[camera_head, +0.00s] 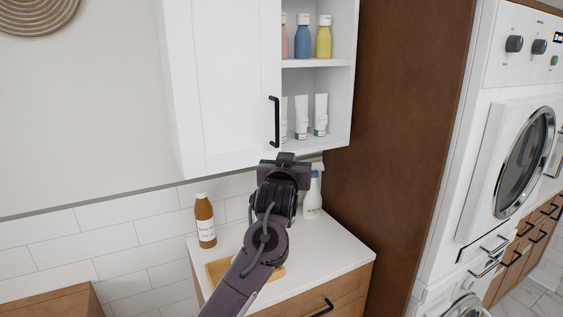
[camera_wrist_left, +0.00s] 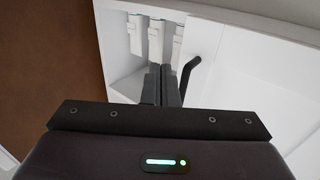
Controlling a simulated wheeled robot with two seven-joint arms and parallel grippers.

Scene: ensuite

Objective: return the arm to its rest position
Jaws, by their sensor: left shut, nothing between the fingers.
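My left arm rises from the bottom of the head view, over the counter. Its gripper (camera_head: 286,158) is just below the white wall cabinet (camera_head: 222,85). In the wrist view the left gripper's fingers (camera_wrist_left: 161,85) are together with nothing between them, pointing toward the cabinet. The cabinet's black handle (camera_head: 274,121) shows just above the gripper in the head view, and to the right of the fingers in the wrist view (camera_wrist_left: 188,76). I cannot tell whether the fingers touch the handle. The right gripper is not in view.
The open cabinet shelves hold bottles (camera_head: 303,37) and white tubes (camera_head: 320,115). On the counter (camera_head: 335,250) stand a brown bottle (camera_head: 205,221) and a white spray bottle (camera_head: 312,195), with a wooden tray (camera_head: 217,270) partly behind my arm. A brown panel (camera_head: 395,130) and white washer (camera_head: 500,150) stand right.

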